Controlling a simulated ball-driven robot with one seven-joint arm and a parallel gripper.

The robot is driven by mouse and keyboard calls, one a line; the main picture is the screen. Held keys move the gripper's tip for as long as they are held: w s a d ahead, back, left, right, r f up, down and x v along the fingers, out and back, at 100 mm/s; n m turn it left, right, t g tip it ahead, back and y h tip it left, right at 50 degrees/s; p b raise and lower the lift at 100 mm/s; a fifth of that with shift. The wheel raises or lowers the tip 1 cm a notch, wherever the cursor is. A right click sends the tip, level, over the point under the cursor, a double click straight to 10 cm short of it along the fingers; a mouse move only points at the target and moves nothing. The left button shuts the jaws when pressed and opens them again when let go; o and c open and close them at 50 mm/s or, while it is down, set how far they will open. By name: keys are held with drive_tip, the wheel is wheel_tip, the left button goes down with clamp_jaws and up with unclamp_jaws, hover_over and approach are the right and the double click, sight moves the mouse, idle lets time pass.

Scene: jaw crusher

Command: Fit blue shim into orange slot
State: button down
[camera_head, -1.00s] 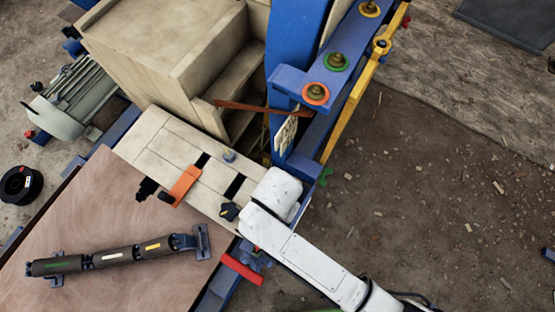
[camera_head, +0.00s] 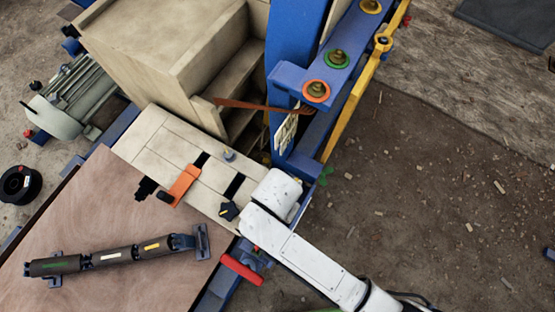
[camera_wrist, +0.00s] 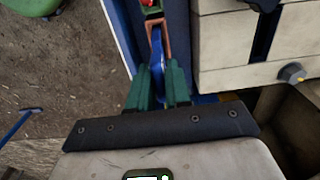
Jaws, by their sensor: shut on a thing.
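In the wrist view my gripper (camera_wrist: 158,88) has two green fingers, shut on a narrow blue piece, the blue shim (camera_wrist: 157,48), which stands out beyond the fingertips. Its far end overlaps a small orange-brown frame (camera_wrist: 153,22) with red and green parts, which I take for the orange slot. I cannot tell whether the shim is inside it or only in front of it. In the head view my white arm hides the gripper and the shim.
A cream plate (camera_head: 150,142) with dark slots and an orange bracket (camera_head: 184,186) lies left of my arm. A red handle (camera_head: 242,269) is close below it. A blue beam (camera_head: 350,48) with ringed knobs rises behind. Bare ground is open at the right.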

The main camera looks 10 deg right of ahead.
drive_tip(key=shift+f+b, duration=0.95)
drive_tip(key=shift+f, duration=0.85)
drive_tip(key=c, duration=1)
unclamp_jaws()
wheel_tip(320, 180, up, 11)
drive_tip(key=shift+f, duration=0.1)
